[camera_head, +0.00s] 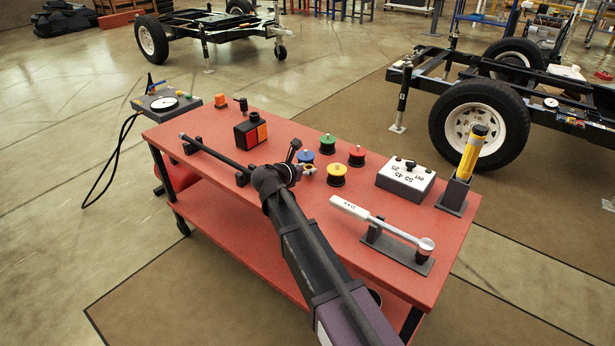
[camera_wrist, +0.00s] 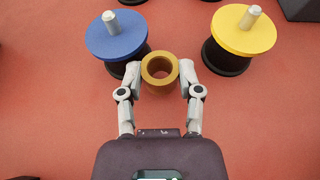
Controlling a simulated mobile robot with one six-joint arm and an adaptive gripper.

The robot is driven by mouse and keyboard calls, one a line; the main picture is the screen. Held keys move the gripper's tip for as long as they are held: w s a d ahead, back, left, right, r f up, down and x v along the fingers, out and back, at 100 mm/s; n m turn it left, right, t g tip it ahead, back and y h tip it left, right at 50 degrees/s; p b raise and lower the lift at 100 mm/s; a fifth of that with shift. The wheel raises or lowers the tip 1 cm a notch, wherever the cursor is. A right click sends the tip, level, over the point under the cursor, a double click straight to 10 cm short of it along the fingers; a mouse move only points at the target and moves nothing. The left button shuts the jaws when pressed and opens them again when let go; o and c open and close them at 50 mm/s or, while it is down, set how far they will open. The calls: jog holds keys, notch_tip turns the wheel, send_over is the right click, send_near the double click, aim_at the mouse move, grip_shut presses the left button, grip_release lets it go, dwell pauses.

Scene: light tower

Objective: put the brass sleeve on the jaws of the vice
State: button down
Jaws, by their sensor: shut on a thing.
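The brass sleeve (camera_wrist: 160,88) is a short, thick ring, seen from above with its bore open in the wrist view. My gripper (camera_wrist: 160,70) is shut on it, with one finger against each side. In the head view my gripper (camera_head: 300,170) is low over the red table, beside the blue and yellow spools, and mostly hidden by my arm. I cannot tell whether the sleeve touches the tabletop. I cannot make out the vice for certain in either view.
The blue spool (camera_wrist: 117,35) and yellow spool (camera_wrist: 244,29) stand just beyond the sleeve. Green (camera_head: 328,141) and red (camera_head: 357,153) spools are behind. A black and orange box (camera_head: 250,132), a rod on supports (camera_head: 215,155) and a torque wrench (camera_head: 380,222) share the table (camera_head: 190,124).

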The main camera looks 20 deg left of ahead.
jog(key=shift+f, duration=0.55)
jog(key=shift+f+b, duration=0.15)
jog(key=shift+b, duration=0.25)
jog(key=shift+c, duration=1.3)
grip_release()
jog(key=shift+r, duration=0.2)
jog(key=shift+s+r+p, duration=0.1)
jog(key=shift+p, duration=0.25)
jog(key=p+v, duration=0.4)
jog(key=v, duration=0.6)
jog(key=shift+s+a+r, duration=0.15)
jog(key=shift+s, duration=0.05)
jog(key=shift+s+a+r, duration=0.15)
jog(key=shift+s+a, duration=0.1)
jog(key=shift+s, duration=0.3)
